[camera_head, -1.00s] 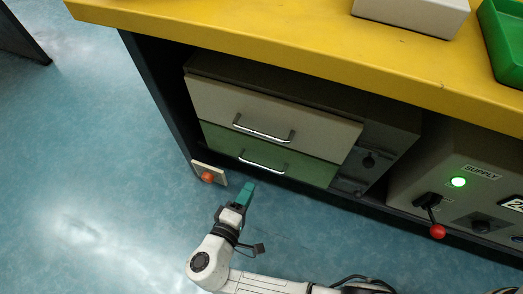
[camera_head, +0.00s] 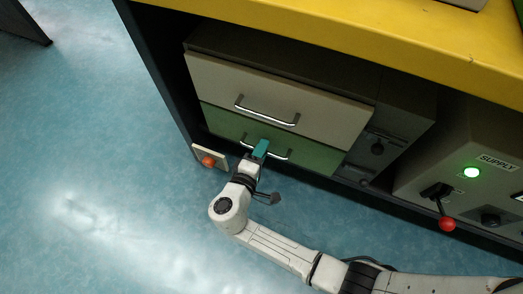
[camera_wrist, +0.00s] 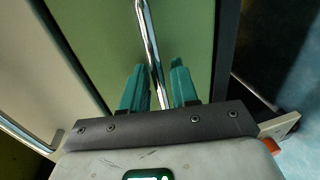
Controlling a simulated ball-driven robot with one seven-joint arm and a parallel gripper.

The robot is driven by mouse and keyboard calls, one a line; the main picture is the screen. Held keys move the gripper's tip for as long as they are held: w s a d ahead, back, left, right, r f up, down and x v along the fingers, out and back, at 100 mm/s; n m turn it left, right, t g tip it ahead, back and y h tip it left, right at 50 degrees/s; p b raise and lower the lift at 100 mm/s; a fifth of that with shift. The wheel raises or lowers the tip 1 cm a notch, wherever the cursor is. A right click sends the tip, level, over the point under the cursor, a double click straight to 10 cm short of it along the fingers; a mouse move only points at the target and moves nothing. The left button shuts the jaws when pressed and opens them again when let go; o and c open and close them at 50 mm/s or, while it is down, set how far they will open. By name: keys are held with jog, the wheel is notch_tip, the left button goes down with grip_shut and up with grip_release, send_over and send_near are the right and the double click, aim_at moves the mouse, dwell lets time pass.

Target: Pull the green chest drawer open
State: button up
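The chest's green drawer (camera_head: 312,160) is the lower drawer under the yellow bench, and its front looks flush with the chest. Its chrome bar handle (camera_head: 279,155) is partly hidden by my gripper (camera_head: 261,149) in the head view. In the wrist view the green drawer front (camera_wrist: 105,35) fills the middle, and the handle (camera_wrist: 149,40) runs down between the two teal fingers of my gripper (camera_wrist: 159,85). The fingers stand apart, one on each side of the bar, with a gap visible. The drawer above is cream (camera_head: 312,95) with its own handle (camera_head: 266,112).
A small plate with an orange knob (camera_head: 208,161) sits left of the drawers, close to my gripper. A grey supply box (camera_head: 480,170) with a green lamp and a red-knobbed lever (camera_head: 446,223) stands at right. The yellow bench top (camera_head: 400,35) overhangs. Blue floor is open at left.

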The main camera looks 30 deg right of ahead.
grip_shut()
dwell(0.6)
